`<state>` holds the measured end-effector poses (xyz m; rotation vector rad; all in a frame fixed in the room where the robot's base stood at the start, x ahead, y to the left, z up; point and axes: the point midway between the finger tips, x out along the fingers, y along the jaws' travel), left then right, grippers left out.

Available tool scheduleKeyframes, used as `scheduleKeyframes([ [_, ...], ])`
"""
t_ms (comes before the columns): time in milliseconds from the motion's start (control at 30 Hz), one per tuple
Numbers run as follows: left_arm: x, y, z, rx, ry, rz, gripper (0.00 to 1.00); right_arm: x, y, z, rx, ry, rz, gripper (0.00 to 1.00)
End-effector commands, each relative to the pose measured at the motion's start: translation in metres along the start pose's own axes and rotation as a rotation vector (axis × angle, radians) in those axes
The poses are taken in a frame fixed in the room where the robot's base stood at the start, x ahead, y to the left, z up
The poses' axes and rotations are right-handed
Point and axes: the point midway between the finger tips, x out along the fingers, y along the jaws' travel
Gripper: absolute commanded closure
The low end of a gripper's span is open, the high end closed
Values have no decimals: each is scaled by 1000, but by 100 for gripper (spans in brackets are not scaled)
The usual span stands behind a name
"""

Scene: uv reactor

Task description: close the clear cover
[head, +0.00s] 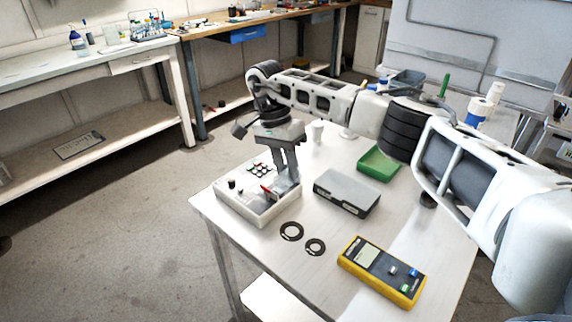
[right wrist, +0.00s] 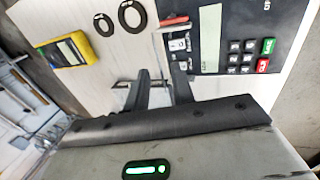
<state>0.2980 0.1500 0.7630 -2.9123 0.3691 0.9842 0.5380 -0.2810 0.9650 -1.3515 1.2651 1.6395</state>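The reactor box (head: 258,212) is a pale housing at the table's left edge, with a keypad, dark knobs and a red part on top. In the right wrist view its dark panel (right wrist: 287,22) shows a blank display and coloured keys. I cannot clearly make out the clear cover in either view. My right gripper (head: 286,174) points down over the box's far right corner. In the right wrist view its two fingers (right wrist: 161,75) stand apart with nothing seen between them, beside the panel's edge. My left gripper is not in view.
A grey case (head: 346,192) lies right of the box, with a green tray (head: 379,165) behind it. Two black rings (head: 291,231) and a yellow meter (head: 383,271) lie in front. A white cup (head: 318,132) stands behind the gripper.

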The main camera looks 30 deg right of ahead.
Motion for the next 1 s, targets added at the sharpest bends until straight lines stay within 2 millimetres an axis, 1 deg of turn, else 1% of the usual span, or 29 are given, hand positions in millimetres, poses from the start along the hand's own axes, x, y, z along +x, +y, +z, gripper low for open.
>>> scheduleKeyframes([
  [133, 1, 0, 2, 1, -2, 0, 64, -4, 0, 0, 1, 0, -1, 75],
  [267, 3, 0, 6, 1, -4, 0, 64, -21, -1, 0, 2, 1, -4, 75],
  [367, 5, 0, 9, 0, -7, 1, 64, -42, -2, 0, 1, 2, -5, 75],
  [433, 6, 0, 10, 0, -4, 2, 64, -60, -1, 0, 1, 2, -6, 75],
  [633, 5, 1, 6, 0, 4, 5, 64, -112, 0, 1, 3, 2, -5, 75],
  [700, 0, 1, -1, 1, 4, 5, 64, -130, 1, 1, 3, 2, -1, 75],
  [767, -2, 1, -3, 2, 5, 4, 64, -142, 1, 0, 4, 3, -3, 75],
  [900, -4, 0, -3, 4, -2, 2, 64, -153, 0, 1, 0, 0, 0, 75],
  [1000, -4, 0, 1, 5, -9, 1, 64, -158, 0, 0, 1, -1, 0, 75],
])
